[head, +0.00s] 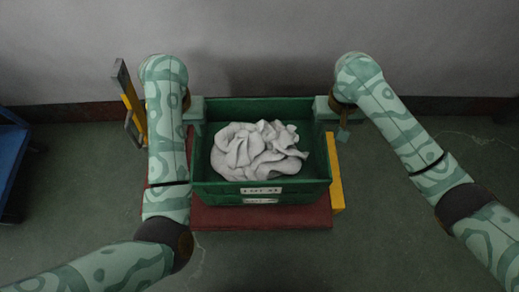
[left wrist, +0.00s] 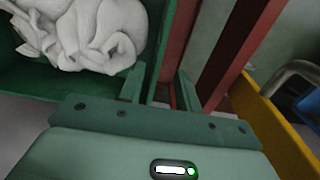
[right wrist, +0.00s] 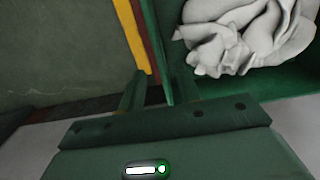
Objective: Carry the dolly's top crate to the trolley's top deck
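The green top crate (head: 206,188) holds crumpled white cloth (head: 258,150) and has a white label on its front. A second label just below it suggests another crate underneath. They sit over the red and yellow dolly (head: 260,218). My left gripper (head: 195,108) is at the crate's left wall; in the left wrist view its fingers (left wrist: 160,90) are apart, with the wall between them. My right gripper (head: 323,108) is at the right wall; in the right wrist view its fingers (right wrist: 158,90) are apart on either side of the wall.
A blue deck (head: 10,158), perhaps the trolley, is cut off at the left edge. A yellow upright with a grey handle (head: 130,100) stands left of the crate. A grey wall (head: 260,50) is close behind. The floor (head: 320,262) in front and at right is clear.

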